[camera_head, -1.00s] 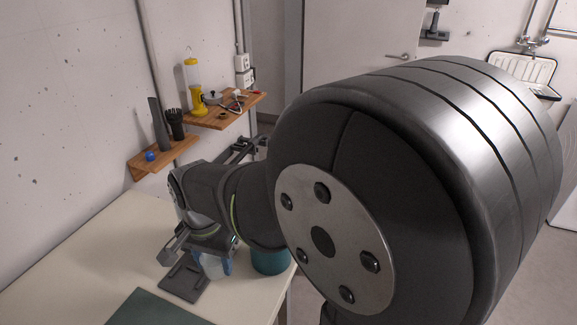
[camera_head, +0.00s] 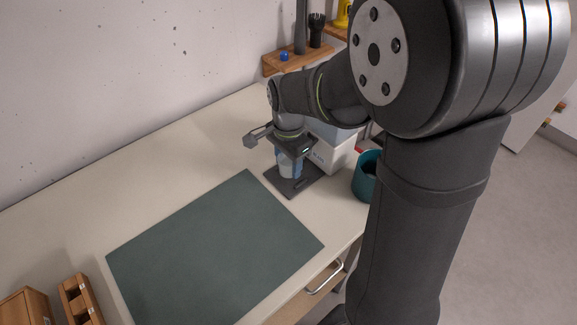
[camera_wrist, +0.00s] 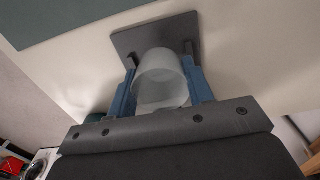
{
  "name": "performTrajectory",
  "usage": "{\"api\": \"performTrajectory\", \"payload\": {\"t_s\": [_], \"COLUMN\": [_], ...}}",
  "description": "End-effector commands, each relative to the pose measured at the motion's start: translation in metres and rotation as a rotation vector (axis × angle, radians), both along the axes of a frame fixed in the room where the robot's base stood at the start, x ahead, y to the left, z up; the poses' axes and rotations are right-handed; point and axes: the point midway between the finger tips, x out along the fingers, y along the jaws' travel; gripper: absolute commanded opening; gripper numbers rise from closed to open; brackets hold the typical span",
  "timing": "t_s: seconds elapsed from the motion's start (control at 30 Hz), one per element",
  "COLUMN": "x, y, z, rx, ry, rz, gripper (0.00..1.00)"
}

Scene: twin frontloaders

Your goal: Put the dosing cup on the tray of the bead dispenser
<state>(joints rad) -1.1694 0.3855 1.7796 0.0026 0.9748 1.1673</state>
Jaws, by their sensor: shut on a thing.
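The dosing cup (camera_wrist: 160,78) is a translucent whitish cup. My gripper (camera_wrist: 161,70) is shut on it, with one blue finger on each side. In the head view the cup (camera_head: 289,166) shows below my gripper (camera_head: 291,160), over the dark grey tray plate (camera_head: 300,187) on the table. I cannot tell whether the cup touches the plate. A white box (camera_head: 325,154) behind the plate, partly hidden by my arm, appears to be the bead dispenser's body.
A teal container (camera_head: 362,178) stands right of the plate. A dark green mat (camera_head: 210,250) lies in front. A wall shelf (camera_head: 285,62) with a dark upright object and a blue item is behind. The table's left part is clear.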

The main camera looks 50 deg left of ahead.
Motion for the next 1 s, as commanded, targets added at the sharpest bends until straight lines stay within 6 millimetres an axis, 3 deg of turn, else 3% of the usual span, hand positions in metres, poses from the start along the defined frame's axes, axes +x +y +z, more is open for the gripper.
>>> {"api": "performTrajectory", "payload": {"t_s": [0.13,0.5,0.53,0.63,1.0], "x": [0.000,0.000,0.000,0.000,0.000], "y": [0.000,0.000,0.000,0.000,0.000], "z": [-0.020,-0.024,-0.024,-0.024,-0.018], "rx": [-0.001,0.000,0.001,0.001,0.002], "ry": [0.001,0.000,0.000,0.000,-0.001], "rz": [0.000,0.000,0.000,0.000,0.000], "gripper": [0.26,0.26,0.49,0.69,0.69]}}
